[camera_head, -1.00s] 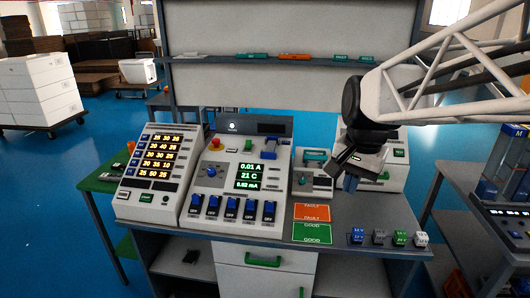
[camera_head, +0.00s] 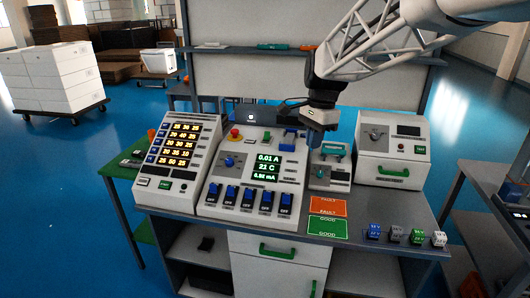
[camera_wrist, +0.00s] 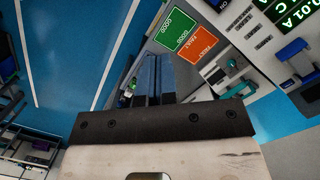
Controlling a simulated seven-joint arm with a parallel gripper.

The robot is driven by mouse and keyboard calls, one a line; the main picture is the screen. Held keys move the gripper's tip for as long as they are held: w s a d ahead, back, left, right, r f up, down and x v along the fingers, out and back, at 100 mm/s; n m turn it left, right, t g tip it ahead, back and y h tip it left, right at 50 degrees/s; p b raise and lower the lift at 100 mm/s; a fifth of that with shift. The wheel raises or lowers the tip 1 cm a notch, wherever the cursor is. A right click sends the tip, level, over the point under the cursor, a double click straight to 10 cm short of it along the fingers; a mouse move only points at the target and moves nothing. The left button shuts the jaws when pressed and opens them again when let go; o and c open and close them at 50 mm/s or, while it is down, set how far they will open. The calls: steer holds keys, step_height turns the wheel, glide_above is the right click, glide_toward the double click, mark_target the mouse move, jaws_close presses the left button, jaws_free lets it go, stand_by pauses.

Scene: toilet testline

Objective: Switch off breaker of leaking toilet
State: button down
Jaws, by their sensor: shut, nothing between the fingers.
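A row of several blue breaker switches (camera_head: 248,197), with OFF labels visible below them, sits on the front of the grey control panel (camera_head: 209,211). Above them a small screen (camera_head: 267,167) reads about 0.01 A, 21 C and a mA value. My gripper (camera_head: 316,137) is shut and empty. It hangs above the small device right of the panel, apart from the breakers. In the wrist view its blue fingers (camera_wrist: 154,78) are together, pointing toward the bench edge beside the fault and good cards. No toilet can be identified in these views.
An orange FAULT card (camera_head: 328,206) and a green GOOD card (camera_head: 327,227) lie on the bench. Several small blocks (camera_head: 395,233) stand to their right. A display unit (camera_head: 180,158) stands left, and a grey box (camera_head: 391,150) stands right. A shelf runs behind.

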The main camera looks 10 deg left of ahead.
steer(key=w+a+f+m+g, duration=0.1)
steer(key=w+a+f+m, duration=0.15)
steer(key=w+a, duration=0.5)
steer(key=w+a+f+m+g, duration=0.15)
steer(key=w+a+f, duration=0.25)
steer(key=a, duration=0.6)
steer(key=m+g+h, duration=0.1)
steer(key=m, duration=0.3)
glide_toward(213, 188)
steer(key=shift+w+r, duration=1.3)
steer(key=shift+w, duration=0.3)
steer(key=shift+x, duration=5)
